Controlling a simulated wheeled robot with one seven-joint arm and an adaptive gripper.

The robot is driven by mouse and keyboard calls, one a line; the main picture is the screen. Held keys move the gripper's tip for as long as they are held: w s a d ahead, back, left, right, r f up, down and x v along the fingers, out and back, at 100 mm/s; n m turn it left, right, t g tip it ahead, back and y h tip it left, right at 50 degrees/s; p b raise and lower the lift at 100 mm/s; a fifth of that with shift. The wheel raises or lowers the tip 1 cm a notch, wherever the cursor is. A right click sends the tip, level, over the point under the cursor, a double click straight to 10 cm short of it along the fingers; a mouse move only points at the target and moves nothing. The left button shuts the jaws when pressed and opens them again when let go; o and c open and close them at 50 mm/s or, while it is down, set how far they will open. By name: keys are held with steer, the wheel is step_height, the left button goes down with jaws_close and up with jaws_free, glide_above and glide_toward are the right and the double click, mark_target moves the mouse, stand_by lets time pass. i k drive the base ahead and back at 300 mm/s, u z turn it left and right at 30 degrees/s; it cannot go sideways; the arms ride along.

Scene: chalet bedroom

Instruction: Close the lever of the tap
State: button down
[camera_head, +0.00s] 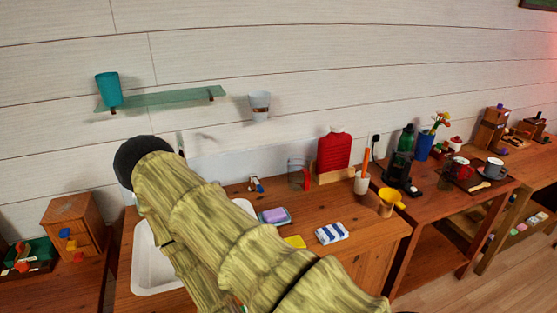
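A white sink basin (146,275) is set into a wooden counter, left of centre. My yellow-green arm with its dark rounded joint crosses in front of it and hides much of the basin and the area behind it. A thin grey upright piece (181,143) shows just beside the dark joint, against the wall. It may be part of the tap, but I cannot tell. The tap's lever and its position cannot be made out. My gripper's fingers do not show, so I cannot see where they are relative to the tap.
The counter (349,260) holds a purple soap bar (274,216), a striped cloth (332,233), a white cup (362,183), a yellow cup (388,203) and a red bottle (334,152). A glass shelf (165,98) with a teal cup (108,89) hangs above. A wooden drawer box (74,224) stands left.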

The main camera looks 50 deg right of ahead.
mark_target(252, 176)
steer(key=k, duration=0.4)
steer(key=z, duration=1.1)
steer(key=i, duration=0.45)
steer(key=u, duration=0.05)
